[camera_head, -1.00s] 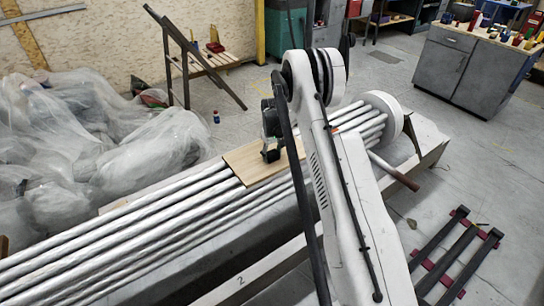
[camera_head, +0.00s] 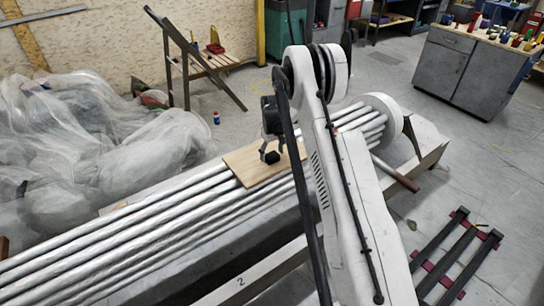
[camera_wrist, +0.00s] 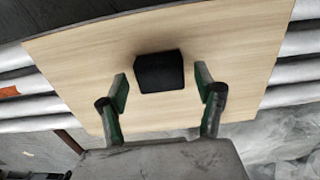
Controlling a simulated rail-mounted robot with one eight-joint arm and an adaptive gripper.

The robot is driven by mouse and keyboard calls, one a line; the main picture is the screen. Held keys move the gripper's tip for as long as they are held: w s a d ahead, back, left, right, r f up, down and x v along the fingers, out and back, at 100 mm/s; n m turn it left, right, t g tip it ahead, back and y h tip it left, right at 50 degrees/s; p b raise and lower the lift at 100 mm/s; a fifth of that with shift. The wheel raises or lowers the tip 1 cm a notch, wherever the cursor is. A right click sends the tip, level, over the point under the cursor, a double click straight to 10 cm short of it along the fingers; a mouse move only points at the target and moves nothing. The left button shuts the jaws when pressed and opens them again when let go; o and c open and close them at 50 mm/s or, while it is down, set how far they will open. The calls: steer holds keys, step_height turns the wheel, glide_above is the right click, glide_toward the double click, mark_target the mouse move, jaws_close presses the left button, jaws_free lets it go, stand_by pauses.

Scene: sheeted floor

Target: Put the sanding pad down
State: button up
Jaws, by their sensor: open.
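The sanding pad is a small black block (camera_wrist: 160,72) lying on a light wooden board (camera_wrist: 85,50). In the head view the pad (camera_head: 271,158) sits on the board (camera_head: 246,172), just below my gripper (camera_head: 269,148). In the wrist view my gripper (camera_wrist: 162,88) is open, with one green-lined finger at each side of the pad and a gap on both sides. The fingers do not touch it.
The board lies across several long silver pipes (camera_head: 130,228). Plastic-wrapped bundles (camera_head: 90,150) fill the left. Dark rails (camera_head: 455,255) lie on the floor at right. A grey cabinet (camera_head: 465,70) stands far right, with open floor before it.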

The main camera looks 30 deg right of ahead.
step_height(320, 180, up, 10)
steer(key=p, duration=0.1)
step_height(320, 180, up, 14)
steer(key=t, duration=0.1)
glide_above(272, 155)
steer(key=s+a, duration=0.4)
steer(key=a, duration=0.2)
steer(key=s+a+r+t, duration=0.2)
steer(key=s+a+r, duration=0.5)
steer(key=s+r, duration=0.45)
steer(key=s+a+r+t, duration=0.1)
steer(key=s+a, duration=0.3)
steer(key=s, duration=0.9)
steer(key=s+a+r+m+t, duration=0.1)
steer(key=s+a+t, duration=0.2)
steer(key=s, duration=1)
steer(key=shift+a, duration=1.25)
steer(key=shift+r, duration=0.15)
